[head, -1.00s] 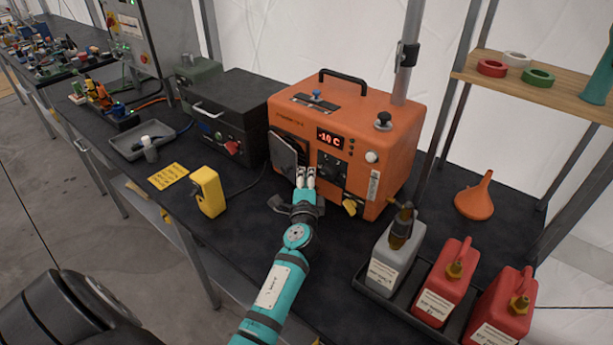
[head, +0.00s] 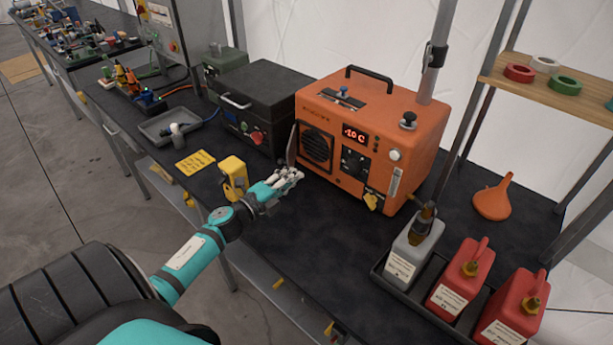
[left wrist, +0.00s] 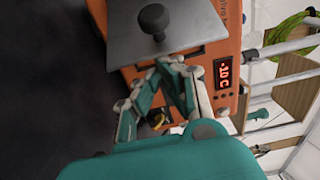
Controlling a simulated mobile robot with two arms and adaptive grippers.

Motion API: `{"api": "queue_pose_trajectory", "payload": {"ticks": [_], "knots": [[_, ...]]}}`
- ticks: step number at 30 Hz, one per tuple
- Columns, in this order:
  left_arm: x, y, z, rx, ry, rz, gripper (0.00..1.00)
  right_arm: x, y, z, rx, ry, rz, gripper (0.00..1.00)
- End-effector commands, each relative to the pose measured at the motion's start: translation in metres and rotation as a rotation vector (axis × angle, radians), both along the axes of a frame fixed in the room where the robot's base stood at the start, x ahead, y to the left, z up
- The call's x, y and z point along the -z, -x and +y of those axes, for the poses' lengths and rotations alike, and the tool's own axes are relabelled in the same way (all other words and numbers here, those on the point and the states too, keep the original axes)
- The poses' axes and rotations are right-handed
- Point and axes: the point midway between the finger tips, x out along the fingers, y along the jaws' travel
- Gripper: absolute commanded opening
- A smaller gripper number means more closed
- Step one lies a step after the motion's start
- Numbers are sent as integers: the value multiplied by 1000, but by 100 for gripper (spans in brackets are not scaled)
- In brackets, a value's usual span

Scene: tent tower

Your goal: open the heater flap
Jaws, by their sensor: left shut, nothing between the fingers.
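The orange heater (head: 385,125) stands on the black bench. Its display reads -10 C. The heater flap (head: 292,146) stands swung out at the left of the heater's front, nearly edge-on in the head view. The round grille (head: 317,148) beside it is uncovered. In the left wrist view the flap (left wrist: 190,28) is a grey plate with a black knob (left wrist: 154,19). My left gripper (head: 294,174) is shut and empty, in front of the heater just below the flap. Its fingertips (left wrist: 170,66) appear close to the flap's edge; I cannot tell whether they touch.
A yellow box-shaped device (head: 232,178) stands close beside my left gripper. A black case (head: 265,92) is left of the heater. A black tray (head: 385,283) with a grey can and red cans is at the front right. The bench before the heater is mostly clear.

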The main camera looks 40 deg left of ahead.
Motion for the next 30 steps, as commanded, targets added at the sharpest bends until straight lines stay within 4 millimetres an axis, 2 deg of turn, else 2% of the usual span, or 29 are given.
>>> {"api": "queue_pose_trajectory", "payload": {"ticks": [6, 15, 21, 30], "knots": [[2, 15, 25, -6, 1, 1, 0, 7, 0, -4, 1, 5, 0, 88], [2, 25, 51, -6, 0, 0, 0, 12, 0, -4, 1, 5, -1, 88], [1, 27, 61, -6, 2, -1, 0, 13, 0, -4, 1, 5, -1, 88], [1, 27, 65, -6, 2, -1, 0, 14, 0, -2, 2, 2, 0, 88]]}}
